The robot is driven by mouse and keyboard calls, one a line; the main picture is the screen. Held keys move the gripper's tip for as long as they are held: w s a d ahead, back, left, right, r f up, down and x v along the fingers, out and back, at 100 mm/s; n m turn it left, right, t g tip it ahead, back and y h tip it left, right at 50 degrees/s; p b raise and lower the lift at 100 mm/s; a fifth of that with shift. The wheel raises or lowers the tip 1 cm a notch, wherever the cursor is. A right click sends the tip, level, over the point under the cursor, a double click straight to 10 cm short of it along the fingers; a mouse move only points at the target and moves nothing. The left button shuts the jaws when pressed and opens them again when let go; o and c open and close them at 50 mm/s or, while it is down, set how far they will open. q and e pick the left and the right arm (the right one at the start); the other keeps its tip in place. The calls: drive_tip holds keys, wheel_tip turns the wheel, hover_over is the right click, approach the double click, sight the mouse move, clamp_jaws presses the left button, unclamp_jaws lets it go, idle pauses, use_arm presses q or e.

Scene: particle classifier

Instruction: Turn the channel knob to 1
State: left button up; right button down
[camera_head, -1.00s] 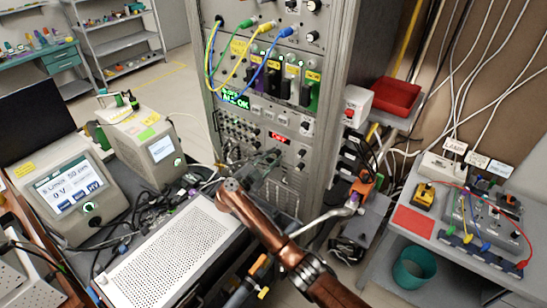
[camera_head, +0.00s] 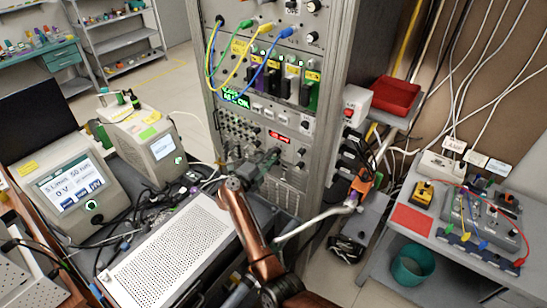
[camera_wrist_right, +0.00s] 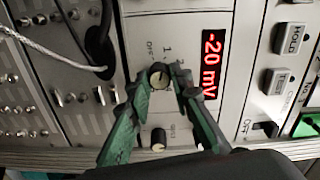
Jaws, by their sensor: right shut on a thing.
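The channel knob (camera_wrist_right: 159,79) is a small round knob with a pale face, on a grey panel marked OFF, 1 and 2. My right gripper (camera_wrist_right: 165,76) has its two green-and-dark fingers on either side of it and is shut on it. In the head view my right gripper (camera_head: 262,164) reaches the front of the rack and hides the knob. I cannot tell exactly which mark the knob points at. The red display (camera_wrist_right: 210,63) beside it reads -20 mV; it also shows in the head view (camera_head: 279,137). My left gripper is not in view.
A second knob (camera_wrist_right: 158,139) sits just below, between the fingers. A grey cable (camera_wrist_right: 60,52) runs to a black plug at the left. HOLD (camera_wrist_right: 290,38) and other buttons are at the right. A perforated white box (camera_head: 168,243) stands before the rack (camera_head: 340,60).

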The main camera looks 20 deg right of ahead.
drive_tip(key=shift+f+m, duration=0.1)
drive_tip(key=shift+m, duration=0.4)
drive_tip(key=c, duration=1.7)
unclamp_jaws()
drive_tip(key=shift+c, duration=0.2)
